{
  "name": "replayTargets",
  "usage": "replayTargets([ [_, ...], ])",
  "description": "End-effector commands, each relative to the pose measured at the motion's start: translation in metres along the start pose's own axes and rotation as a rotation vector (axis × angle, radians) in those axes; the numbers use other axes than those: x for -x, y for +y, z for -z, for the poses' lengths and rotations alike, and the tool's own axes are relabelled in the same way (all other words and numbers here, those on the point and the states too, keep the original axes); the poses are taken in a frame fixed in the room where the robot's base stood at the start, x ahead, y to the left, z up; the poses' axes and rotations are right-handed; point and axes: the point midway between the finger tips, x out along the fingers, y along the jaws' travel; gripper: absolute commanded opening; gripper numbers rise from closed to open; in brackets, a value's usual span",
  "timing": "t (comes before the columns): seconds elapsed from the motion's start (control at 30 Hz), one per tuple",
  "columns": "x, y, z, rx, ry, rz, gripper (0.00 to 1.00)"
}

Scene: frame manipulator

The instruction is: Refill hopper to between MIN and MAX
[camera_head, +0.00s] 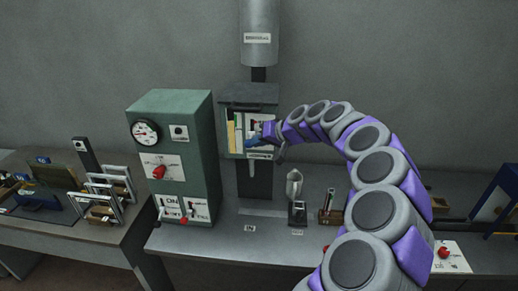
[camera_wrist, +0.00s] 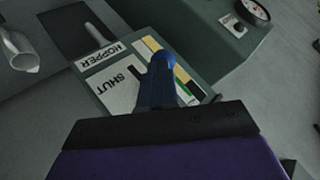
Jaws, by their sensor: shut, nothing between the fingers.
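The hopper (camera_head: 264,98) is a dark grey-green box on the wall-side column, with a front window of yellow and green strips. The wrist view shows its front (camera_wrist: 122,70) with HOPPER and SHUT labels, upside down. My gripper (camera_head: 253,140) is at the lower front of the hopper. In the wrist view, my gripper (camera_wrist: 158,70) shows dark blue fingers shut together over the window and partly hiding it. A bright blue round shape is at their tip; I cannot tell whether it is a knob. The fill level and any MIN or MAX marks are unclear.
A grey cylinder (camera_head: 259,35) hangs above the hopper. A green cabinet (camera_head: 170,110) with gauge and red-handled switches stands left. A metal scoop-like item (camera_head: 294,185) and a small brown block (camera_head: 331,207) stand on the bench (camera_head: 222,243). Racks (camera_head: 110,195) are at far left.

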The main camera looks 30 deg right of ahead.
Motion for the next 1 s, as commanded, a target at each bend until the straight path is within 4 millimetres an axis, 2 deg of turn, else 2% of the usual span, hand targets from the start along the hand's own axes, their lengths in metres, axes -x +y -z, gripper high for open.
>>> replayTargets([
  [0.03,-0.007,0.005,-0.01,0.022,0.022,0.004,0.0],
  [0.5,-0.018,0.017,-0.025,0.213,0.22,0.003,0.0],
  [1.0,-0.024,0.022,-0.029,0.209,0.213,0.0,0.0],
])
